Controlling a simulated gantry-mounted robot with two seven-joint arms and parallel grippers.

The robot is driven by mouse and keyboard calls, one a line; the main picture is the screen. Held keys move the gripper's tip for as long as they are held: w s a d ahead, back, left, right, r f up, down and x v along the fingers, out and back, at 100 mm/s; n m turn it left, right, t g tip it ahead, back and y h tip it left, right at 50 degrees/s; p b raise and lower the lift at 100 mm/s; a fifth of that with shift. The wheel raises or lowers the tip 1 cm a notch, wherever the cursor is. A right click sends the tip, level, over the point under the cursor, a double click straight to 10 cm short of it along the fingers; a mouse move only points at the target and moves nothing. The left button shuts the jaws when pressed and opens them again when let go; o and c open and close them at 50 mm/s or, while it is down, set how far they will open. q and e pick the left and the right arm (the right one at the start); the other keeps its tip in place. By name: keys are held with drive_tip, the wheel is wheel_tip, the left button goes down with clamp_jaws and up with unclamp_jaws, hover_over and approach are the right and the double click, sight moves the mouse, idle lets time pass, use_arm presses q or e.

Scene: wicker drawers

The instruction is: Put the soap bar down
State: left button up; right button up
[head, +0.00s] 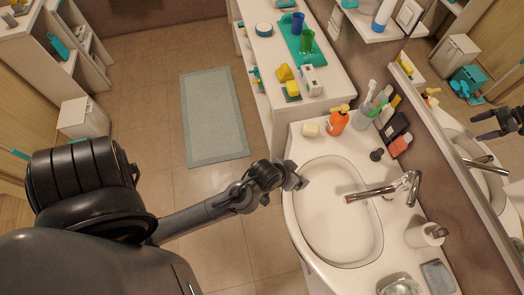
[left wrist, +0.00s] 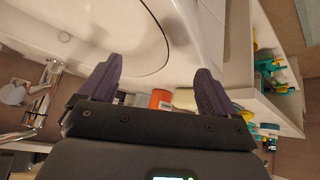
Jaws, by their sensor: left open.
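The soap bar (head: 310,130) is a small cream block lying on the washbasin counter, left of an orange pump bottle (head: 337,122). My left gripper (head: 298,180) is over the near-left rim of the basin, apart from the soap. In the left wrist view, the gripper (left wrist: 158,66) has its two dark fingers spread with nothing held between them. A cream block that looks like the soap (left wrist: 184,98) and an orange patch of the bottle (left wrist: 160,99) show beyond the gripper base, partly hidden by it. My right gripper is not in view.
The white basin (head: 335,215) has a chrome tap (head: 372,192) at its right. A cup with toothbrushes (head: 365,112) and several bottles stand behind. A white shelf unit (head: 265,75) with toys adjoins the counter. A bath mat (head: 214,115) lies on the floor.

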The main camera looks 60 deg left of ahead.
use_arm(q)
drive_tip(key=s+d+r+m+g, duration=0.1)
drive_tip(key=s+r+m+g, duration=0.2)
drive_tip(key=s, duration=0.9)
drive_tip(key=shift+s+d+r+m+g+h, duration=0.2)
drive_tip(key=shift+s+r+m+g+h, duration=0.15)
drive_tip(key=shift+r+m, duration=0.3)
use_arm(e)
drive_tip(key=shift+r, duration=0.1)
